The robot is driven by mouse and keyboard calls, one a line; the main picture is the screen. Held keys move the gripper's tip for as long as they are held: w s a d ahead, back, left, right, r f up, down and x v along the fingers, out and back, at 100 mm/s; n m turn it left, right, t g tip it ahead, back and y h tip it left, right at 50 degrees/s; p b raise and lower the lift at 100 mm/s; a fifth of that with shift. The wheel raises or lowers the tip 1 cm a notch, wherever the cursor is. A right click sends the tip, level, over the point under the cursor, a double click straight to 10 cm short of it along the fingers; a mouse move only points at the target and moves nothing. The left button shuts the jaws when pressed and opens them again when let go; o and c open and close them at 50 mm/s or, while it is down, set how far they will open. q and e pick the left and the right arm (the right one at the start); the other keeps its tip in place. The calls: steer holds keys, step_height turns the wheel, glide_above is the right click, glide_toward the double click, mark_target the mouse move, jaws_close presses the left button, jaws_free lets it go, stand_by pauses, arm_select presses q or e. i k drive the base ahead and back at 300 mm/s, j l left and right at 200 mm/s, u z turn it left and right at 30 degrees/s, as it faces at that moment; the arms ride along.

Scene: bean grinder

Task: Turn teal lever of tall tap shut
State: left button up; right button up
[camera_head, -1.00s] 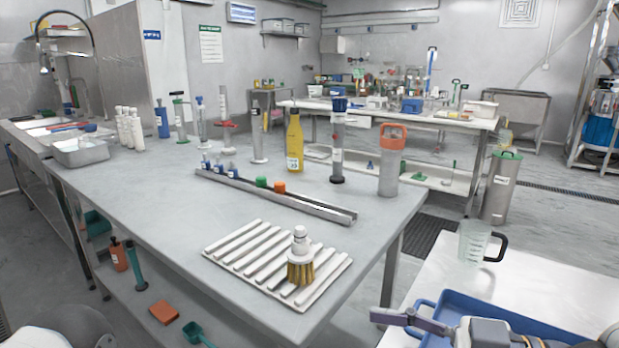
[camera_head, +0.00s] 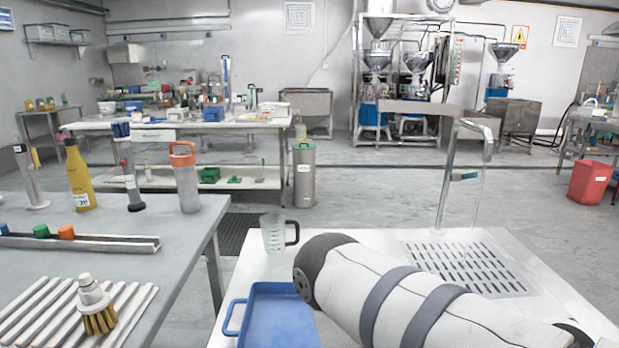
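The tall tap (camera_head: 445,185) is a slim metal post with a spout bent over to the right, standing at the back of the white counter at the right. Its teal lever (camera_head: 463,177) is a small bar sticking out to the right partway up the post. A thin pale streak, seemingly running water (camera_head: 480,205), hangs from the spout towards the slotted drain plate (camera_head: 415,245). My white arm with dark bands crosses the lower right, in front of the plate. Neither of my grippers shows, and nothing is seen touching the lever.
A clear jug (camera_head: 273,235) with a black handle stands at the counter's left, behind a blue tray (camera_head: 270,315) that my arm partly covers. A grey table (camera_head: 125,215) with bottles stands left. A steel canister (camera_head: 304,175) and a red bin (camera_head: 590,181) stand beyond the counter.

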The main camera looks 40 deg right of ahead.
mark_target(473, 175)
steer(key=k+l+z, duration=0.35)
steer(key=l, duration=1.35)
steer(key=l+z, duration=0.35)
steer(key=l, duration=1.35)
steer(key=k+j+z, duration=0.25)
steer(key=k+j, duration=0.35)
steer(key=k, duration=0.05)
